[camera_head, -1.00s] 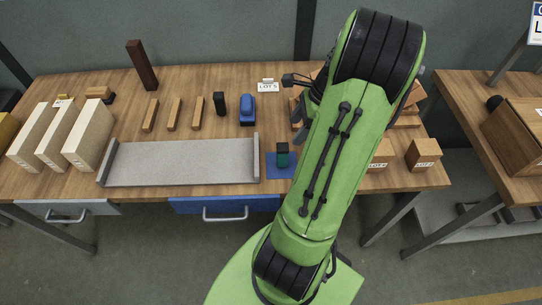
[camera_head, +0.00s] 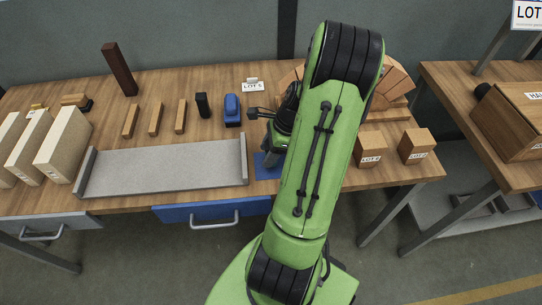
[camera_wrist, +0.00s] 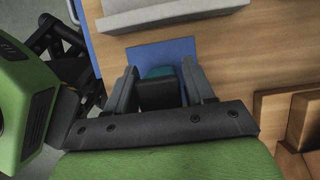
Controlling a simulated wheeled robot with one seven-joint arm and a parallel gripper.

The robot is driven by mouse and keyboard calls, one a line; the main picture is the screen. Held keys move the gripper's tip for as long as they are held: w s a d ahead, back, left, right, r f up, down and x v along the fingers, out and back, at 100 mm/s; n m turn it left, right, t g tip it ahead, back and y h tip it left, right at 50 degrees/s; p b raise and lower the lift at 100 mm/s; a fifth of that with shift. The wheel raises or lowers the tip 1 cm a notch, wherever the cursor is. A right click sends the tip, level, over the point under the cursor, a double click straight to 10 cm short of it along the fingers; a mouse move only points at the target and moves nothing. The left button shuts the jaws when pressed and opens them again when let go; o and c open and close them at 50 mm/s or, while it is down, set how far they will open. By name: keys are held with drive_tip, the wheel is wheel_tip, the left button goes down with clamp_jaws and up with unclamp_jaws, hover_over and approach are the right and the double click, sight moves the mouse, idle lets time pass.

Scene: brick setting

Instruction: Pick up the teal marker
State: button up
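The teal marker, a small block with a black part and a teal part (camera_wrist: 160,72), stands on a blue mat (camera_wrist: 178,48) in the wrist view. My gripper (camera_wrist: 160,66) is open, with one grey finger on each side of the marker. Narrow gaps seem to show between the fingertips and the marker; contact cannot be made out lower down. In the head view my gripper (camera_head: 271,150) is over the blue mat (camera_head: 265,171), and the marker is hidden behind it.
A grey tray (camera_head: 165,167) lies just left of the mat. A blue object (camera_head: 232,110) and a black block (camera_head: 202,105) stand behind. Wooden blocks (camera_head: 370,148) stand to the right, partly behind my arm.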

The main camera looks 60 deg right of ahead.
drive_tip(key=c, duration=0.7)
